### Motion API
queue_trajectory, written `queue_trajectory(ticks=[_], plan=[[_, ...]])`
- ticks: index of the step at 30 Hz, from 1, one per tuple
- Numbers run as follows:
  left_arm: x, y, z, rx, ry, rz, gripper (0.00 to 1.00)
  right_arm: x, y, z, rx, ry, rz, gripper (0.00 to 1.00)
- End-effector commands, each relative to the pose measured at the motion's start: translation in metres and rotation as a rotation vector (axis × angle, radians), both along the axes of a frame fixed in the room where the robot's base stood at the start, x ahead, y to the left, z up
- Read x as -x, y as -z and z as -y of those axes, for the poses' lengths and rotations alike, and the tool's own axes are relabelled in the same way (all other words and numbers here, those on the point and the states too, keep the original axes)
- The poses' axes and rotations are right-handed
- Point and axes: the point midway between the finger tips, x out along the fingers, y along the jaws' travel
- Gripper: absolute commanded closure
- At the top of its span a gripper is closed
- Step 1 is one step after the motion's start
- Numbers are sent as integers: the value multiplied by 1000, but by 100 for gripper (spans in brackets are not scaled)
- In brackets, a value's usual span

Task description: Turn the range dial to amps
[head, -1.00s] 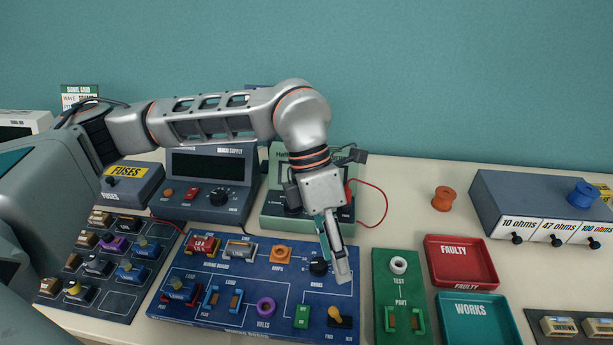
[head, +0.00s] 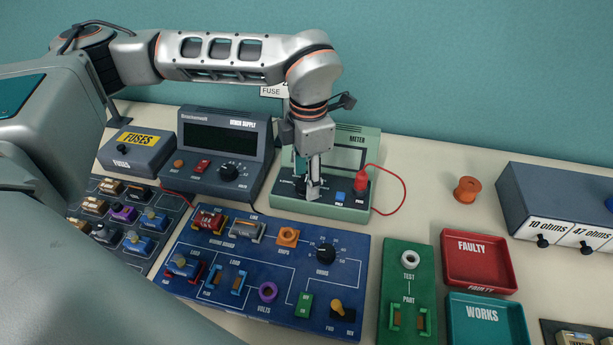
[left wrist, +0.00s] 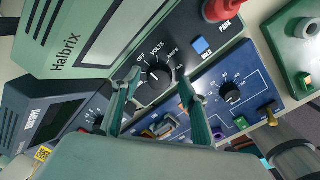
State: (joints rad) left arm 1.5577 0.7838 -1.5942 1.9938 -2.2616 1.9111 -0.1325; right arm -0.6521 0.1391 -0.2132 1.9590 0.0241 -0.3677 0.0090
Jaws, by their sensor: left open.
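The green meter (head: 357,144) stands at the back of the table. Its black range dial (left wrist: 157,73) shows in the left wrist view, with OFF, VOLTS and AMPS printed around it. I cannot tell surely which label the dial points to. My left gripper (head: 313,188) points down in front of the meter's face and hides most of the dial in the head view. Contact with the dial cannot be made out.
A red probe plug (head: 361,181) with a red wire and a blue button (head: 340,197) sit right of the dial. The bench supply (head: 222,150) stands close on the left. The blue circuit board (head: 345,265) lies in front. Table around the orange spool (head: 467,189) is clear.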

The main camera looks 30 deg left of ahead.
Motion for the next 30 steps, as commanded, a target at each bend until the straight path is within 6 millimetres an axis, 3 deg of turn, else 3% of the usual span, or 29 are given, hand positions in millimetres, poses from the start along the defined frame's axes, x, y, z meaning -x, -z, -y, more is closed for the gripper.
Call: queue_trajectory(ticks=[11,16,30], plan=[[0,8,0,1,-1,-1,56,-2,-2,0,0,0,4,60],[0,8,0,1,0,-1,95,-3,-3,0,0,0,7,60],[0,7,0,1,73,2,95,-4,-6,0,0,1,9,60]])
